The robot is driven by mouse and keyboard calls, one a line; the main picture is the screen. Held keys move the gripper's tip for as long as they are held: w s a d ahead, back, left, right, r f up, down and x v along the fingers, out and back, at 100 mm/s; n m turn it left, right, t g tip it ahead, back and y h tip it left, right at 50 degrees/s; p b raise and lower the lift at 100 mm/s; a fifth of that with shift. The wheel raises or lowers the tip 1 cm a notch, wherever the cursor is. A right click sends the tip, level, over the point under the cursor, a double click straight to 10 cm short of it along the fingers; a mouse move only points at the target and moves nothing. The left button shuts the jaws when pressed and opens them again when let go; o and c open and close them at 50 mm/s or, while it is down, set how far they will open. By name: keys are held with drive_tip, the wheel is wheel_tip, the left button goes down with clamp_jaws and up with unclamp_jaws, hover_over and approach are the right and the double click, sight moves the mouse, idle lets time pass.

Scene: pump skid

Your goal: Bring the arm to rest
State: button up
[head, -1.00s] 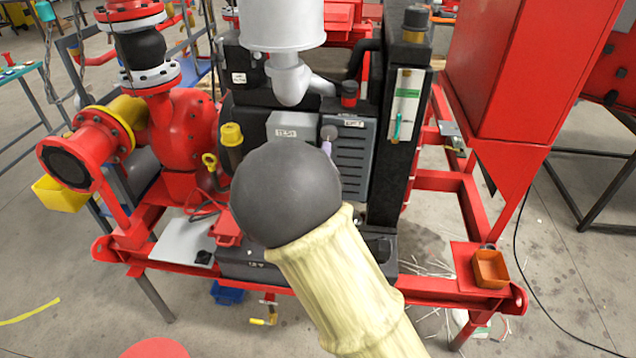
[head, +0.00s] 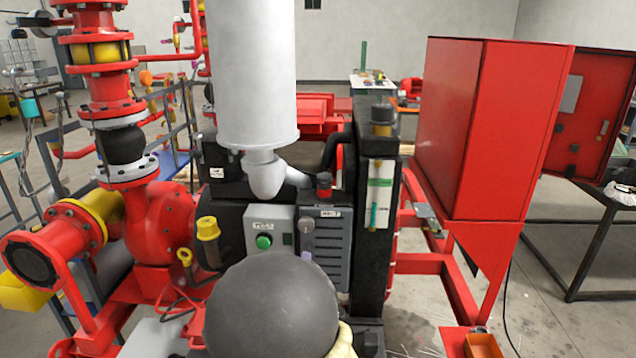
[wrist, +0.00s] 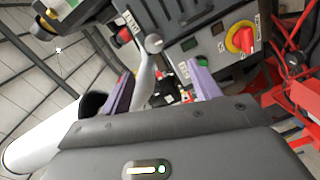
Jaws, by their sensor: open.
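My gripper (wrist: 164,78) is open, with its two purple fingers apart in the wrist view. A grey lever with a round knob (wrist: 152,43) shows just beyond and between the fingers; I cannot tell whether they touch it. In the head view the same knob (head: 307,223) is on the dark ribbed cabinet, with a bit of purple finger just below it. My arm's dark rounded joint fills the bottom middle of the head view and hides most of the gripper.
A grey panel (head: 270,226) with a green button (head: 264,241) is close by. A red-and-yellow rotary switch (wrist: 240,38) shows in the wrist view. A tall white cylinder (head: 250,80) stands above, red pipework (head: 160,225) left, a red cabinet (head: 460,130) right.

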drive_tip(key=s+d+f+m+g+y, duration=0.1)
drive_tip(key=s+d+f+m+g, duration=0.1)
drive_tip(key=d+f+m+g, duration=0.3)
drive_tip(key=s+d+f+m+g, duration=0.2)
drive_tip(key=s+d+m+g, duration=0.1)
drive_tip(key=d, duration=0.3)
drive_tip(key=s+d+m+g, duration=0.6)
drive_tip(key=s+d, duration=0.4)
drive_tip(key=s, duration=0.5)
drive_tip(key=shift+s+f+g, duration=0.15)
drive_tip(key=shift+f+g, duration=0.15)
drive_tip(key=shift+g, duration=0.1)
idle(0.3)
